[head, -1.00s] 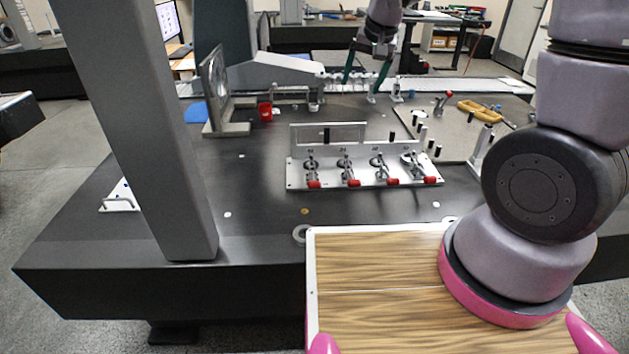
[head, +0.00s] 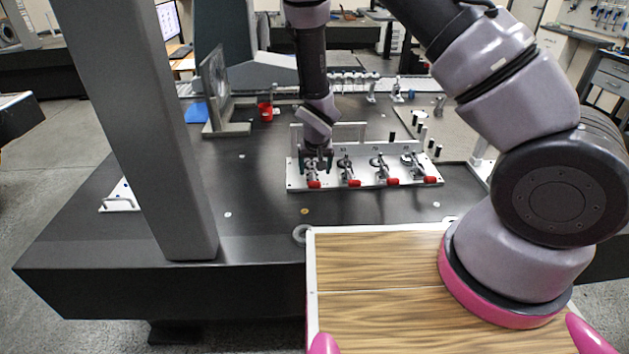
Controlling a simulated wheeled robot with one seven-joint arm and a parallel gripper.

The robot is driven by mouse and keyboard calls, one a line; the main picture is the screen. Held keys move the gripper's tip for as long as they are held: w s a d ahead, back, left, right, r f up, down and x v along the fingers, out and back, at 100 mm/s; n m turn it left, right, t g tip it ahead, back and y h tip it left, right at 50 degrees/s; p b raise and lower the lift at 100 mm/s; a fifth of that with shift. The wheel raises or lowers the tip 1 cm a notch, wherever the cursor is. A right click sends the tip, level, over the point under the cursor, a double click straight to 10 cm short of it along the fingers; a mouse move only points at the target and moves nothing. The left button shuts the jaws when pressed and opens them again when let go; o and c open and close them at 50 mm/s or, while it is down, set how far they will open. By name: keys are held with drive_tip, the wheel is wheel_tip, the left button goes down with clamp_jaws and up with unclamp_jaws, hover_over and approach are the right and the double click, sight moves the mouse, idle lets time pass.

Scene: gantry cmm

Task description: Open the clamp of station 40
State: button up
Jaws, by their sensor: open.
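A pale metal fixture plate (head: 372,184) lies on the dark table, with a row of several toggle clamps with red-tipped handles. All the handles point toward the plate's front edge. The leftmost clamp (head: 314,184) shows its red tip, with its body partly hidden by my gripper. To its right are a second clamp (head: 353,183), a third clamp (head: 392,181) and a rightmost clamp (head: 430,180). The station labels are too small to read surely. My gripper (head: 317,168) is open and points down at the leftmost clamp; I cannot tell whether it touches it.
A grey upright column (head: 150,130) stands at left. Behind the plate are a red cup (head: 265,111) and an upright disc on a stand (head: 215,90). Small black-topped pins (head: 434,148) stand just right of the plate.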

sight(315, 182)
drive_tip(key=x, duration=0.7)
drive_tip(key=shift+f, duration=0.1)
clamp_jaws()
